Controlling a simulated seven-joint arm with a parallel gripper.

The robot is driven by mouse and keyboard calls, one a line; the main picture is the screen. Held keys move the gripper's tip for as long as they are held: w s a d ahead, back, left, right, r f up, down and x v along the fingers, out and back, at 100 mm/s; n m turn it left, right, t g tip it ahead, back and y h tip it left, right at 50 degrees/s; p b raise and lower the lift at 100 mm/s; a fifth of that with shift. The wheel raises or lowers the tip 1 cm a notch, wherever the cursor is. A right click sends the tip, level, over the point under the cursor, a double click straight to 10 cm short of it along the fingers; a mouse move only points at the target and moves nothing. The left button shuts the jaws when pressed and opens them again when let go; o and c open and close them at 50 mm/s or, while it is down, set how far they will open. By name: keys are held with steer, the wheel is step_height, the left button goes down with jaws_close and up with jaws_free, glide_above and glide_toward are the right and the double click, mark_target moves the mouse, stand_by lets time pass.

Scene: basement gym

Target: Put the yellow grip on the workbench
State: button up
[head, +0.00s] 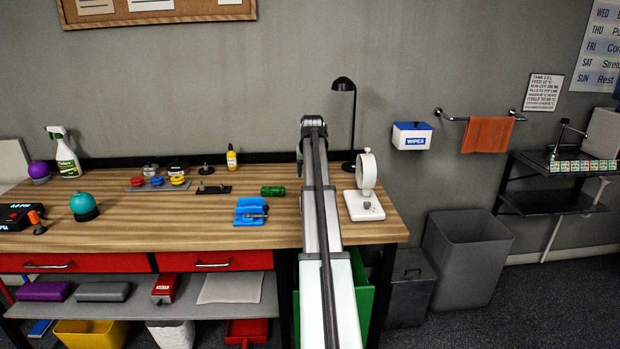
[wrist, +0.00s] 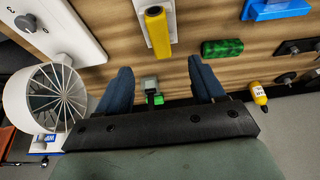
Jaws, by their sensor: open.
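The yellow grip (wrist: 157,32) is a small yellow cylinder with a dark end, seen at the top middle of the wrist view. It lies against a pale block (wrist: 141,8) that runs out of the frame; how the two are joined is unclear. In the head view my arm hides the grip. My gripper (wrist: 160,76) is open, with its two blue fingers apart and the grip ahead of the space between them, not between the fingers. The wooden workbench (head: 150,236) spans the left and middle of the head view; its wood also shows in the wrist view (wrist: 110,50).
A black lamp (head: 344,86) rises at the back. The front middle of the bench is clear.

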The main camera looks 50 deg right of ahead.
steer(key=shift+r, duration=0.15)
stand_by(0.3)
steer(key=s+a+f+t+h, duration=0.5)
steer(key=f+t+h, duration=0.1)
steer(key=f, duration=0.3)
steer(key=x, duration=0.5)
steer(key=r+x, duration=0.1)
steer(key=x, duration=0.2)
steer(key=shift+w+f, duration=0.1)
steer(key=shift+w, duration=0.3)
steer(key=shift+d+x, duration=0.3)
steer(key=shift+x, duration=2.4)
steer(key=shift+s+r, duration=0.2)
steer(key=shift+r, duration=0.05)
